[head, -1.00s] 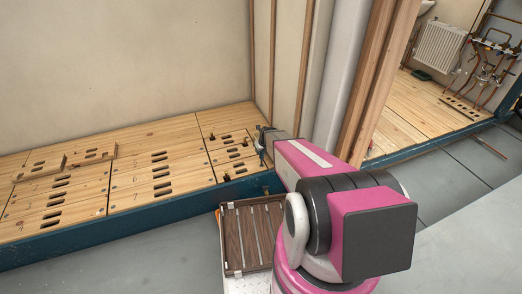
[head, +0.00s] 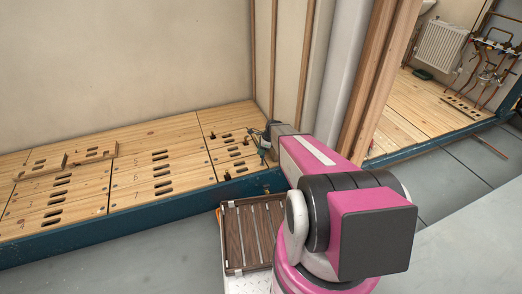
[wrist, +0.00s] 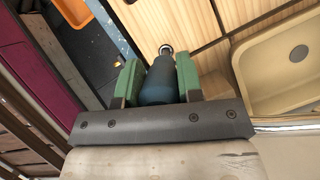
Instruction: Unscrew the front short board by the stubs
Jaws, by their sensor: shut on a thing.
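The short boards by the stubs lie at the right end of the plank floor, and the front short board (head: 229,165) meets the dark blue edge. Small dark stubs (head: 227,175) stand on these boards. My gripper (head: 263,140) is over their right side. In the wrist view my gripper's green fingers (wrist: 159,80) are shut on a dark blue cylindrical tool (wrist: 157,84). Its silver tip (wrist: 166,49) points away toward the pale boards (wrist: 198,20). I cannot tell whether the tip touches a screw. My arm hides the right edge of the board.
A grey pipe (head: 342,70) and wooden posts (head: 375,80) rise close to my arm at right. Loose wood strips (head: 62,165) lie at left.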

